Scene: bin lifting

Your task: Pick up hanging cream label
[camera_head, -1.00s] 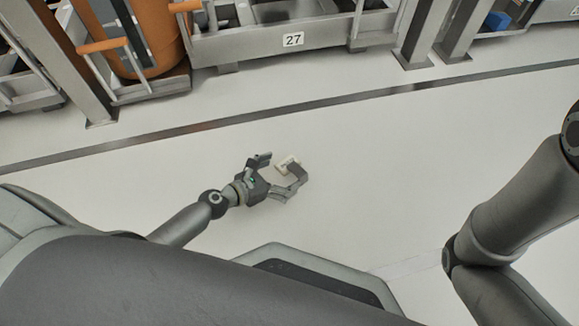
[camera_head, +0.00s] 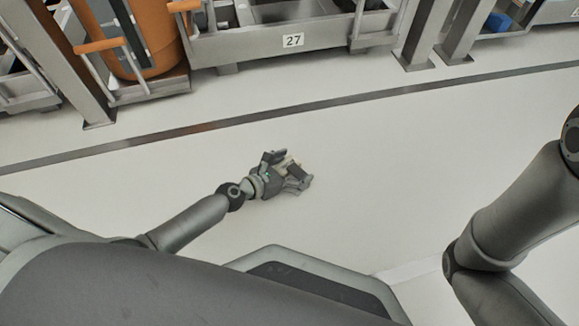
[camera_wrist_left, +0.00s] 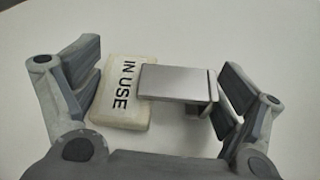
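The cream label (camera_wrist_left: 124,92) is a thick block marked "IN USE" with a grey metal hook plate (camera_wrist_left: 178,82) on its right side in the left wrist view. It appears to lie on the pale floor rather than hang. My left gripper (camera_head: 296,169) is over it in the head view, covering most of the label. In the wrist view the left gripper's fingers (camera_wrist_left: 160,85) are spread, one beside the label's left edge and one just right of the metal hook. I cannot tell whether either finger touches. My right gripper is out of view.
A metal rack (camera_head: 300,40) with a "27" plate and an orange barrel (camera_head: 150,35) stand along the far side. A dark floor strip (camera_head: 330,103) runs in front of them. The floor around the left gripper is clear.

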